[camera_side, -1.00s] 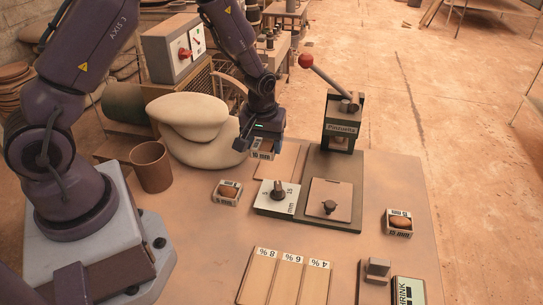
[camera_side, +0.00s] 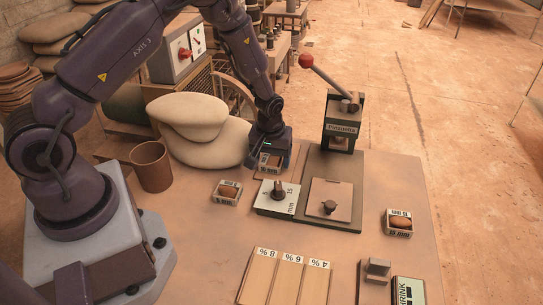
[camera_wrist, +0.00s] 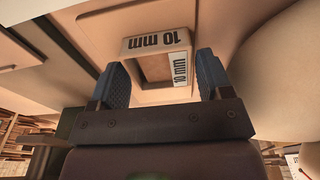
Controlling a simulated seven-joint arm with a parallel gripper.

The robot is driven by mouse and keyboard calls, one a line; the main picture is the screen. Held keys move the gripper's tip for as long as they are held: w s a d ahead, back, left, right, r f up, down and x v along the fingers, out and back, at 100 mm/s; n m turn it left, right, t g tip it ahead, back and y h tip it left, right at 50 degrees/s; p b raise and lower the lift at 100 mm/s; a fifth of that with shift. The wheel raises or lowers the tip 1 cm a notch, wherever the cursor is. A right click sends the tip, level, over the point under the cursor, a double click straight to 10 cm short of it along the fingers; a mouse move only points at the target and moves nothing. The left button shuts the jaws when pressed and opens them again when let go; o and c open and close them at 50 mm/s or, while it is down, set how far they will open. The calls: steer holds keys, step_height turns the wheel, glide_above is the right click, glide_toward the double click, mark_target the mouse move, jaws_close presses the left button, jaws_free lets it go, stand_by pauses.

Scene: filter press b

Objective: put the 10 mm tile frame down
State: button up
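The 10 mm tile frame (camera_wrist: 158,60), a small open rectangle with pale "10 mm" labels, sits between my two fingers in the wrist view. It also shows below my gripper (camera_side: 270,160) in the side view, at the near left part of a flat tan board (camera_side: 291,149).
The press (camera_side: 341,125) with its red-knobbed lever stands to the right. A "15 mm" dial block (camera_side: 279,197) is just in front. Other tile frames lie at left (camera_side: 227,192) and right (camera_side: 399,222). Stuffed sacks (camera_side: 205,137) bulge close on the left; a brown cup (camera_side: 151,166) stands further left.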

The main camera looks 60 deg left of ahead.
steer(key=shift+o, duration=1)
step_height(320, 180, up, 12)
steer(key=s+d, duration=0.1)
step_height(320, 180, up, 9)
steer(key=m+t, duration=0.1)
steer(key=m, duration=0.1)
glide_above(270, 163)
steer(key=s+d, duration=0.3)
steer(key=s+d+r+m+t, duration=0.1)
steer(key=s+d+r+m, duration=0.1)
steer(key=s+r, duration=0.4)
steer(key=s+d+r+m+t+h, duration=0.1)
steer(key=s+r+m, duration=0.4)
steer(key=s, duration=0.6)
steer(key=shift+s+d+r+t, duration=0.3)
steer(key=shift+d+r+t, duration=0.45)
steer(key=shift+d+t, duration=0.1)
